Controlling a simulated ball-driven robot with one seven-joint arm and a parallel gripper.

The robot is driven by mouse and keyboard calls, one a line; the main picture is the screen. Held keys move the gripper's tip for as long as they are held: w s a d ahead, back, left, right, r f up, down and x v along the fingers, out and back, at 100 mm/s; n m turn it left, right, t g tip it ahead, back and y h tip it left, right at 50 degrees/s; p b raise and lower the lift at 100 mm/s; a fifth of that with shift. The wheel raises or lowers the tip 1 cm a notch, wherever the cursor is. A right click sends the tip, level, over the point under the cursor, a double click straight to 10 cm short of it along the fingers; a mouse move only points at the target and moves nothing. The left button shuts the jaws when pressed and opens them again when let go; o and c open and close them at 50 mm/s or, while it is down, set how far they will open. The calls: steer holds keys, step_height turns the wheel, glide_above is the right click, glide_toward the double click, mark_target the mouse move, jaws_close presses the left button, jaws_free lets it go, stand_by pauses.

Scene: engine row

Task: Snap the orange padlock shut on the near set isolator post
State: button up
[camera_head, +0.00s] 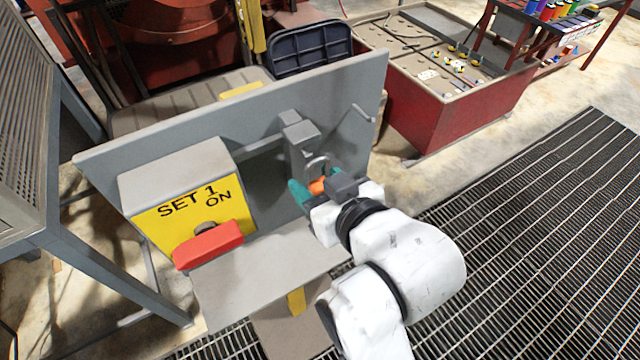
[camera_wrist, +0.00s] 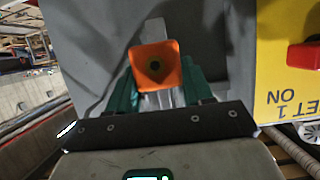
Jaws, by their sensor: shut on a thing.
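The orange padlock (camera_head: 317,186) is between the teal fingers of my gripper (camera_head: 316,187), which is shut on it. Its grey shackle (camera_head: 317,163) points up, close to the grey isolator post (camera_head: 301,142) on the upright panel. I cannot tell whether the shackle goes through or around the post, or whether it is latched. In the wrist view the padlock's orange underside (camera_wrist: 155,65) with a dark round keyhole faces the camera, between the fingertips. The yellow box (camera_head: 188,205) reads "SET 1 ON", and its red handle (camera_head: 208,245) lies nearly level.
The grey panel (camera_head: 215,135) stands behind the post, with a thin hook (camera_head: 362,113) at its right. A grey shelf (camera_head: 265,280) juts out below. A red bench (camera_head: 450,110) stands at the back right. Open floor grating (camera_head: 540,220) lies to the right.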

mark_target(301, 154)
steer(key=shift+w+a, duration=0.6)
steer(key=shift+w, duration=0.3)
steer(key=shift+w+a, duration=0.6)
steer(key=shift+w, duration=0.3)
steer(key=shift+w+a+f, duration=0.1)
steer(key=shift+w, duration=0.05)
steer(key=shift+r+p, duration=1.35)
steer(key=shift+f, duration=0.25)
steer(key=shift+f, duration=0.3)
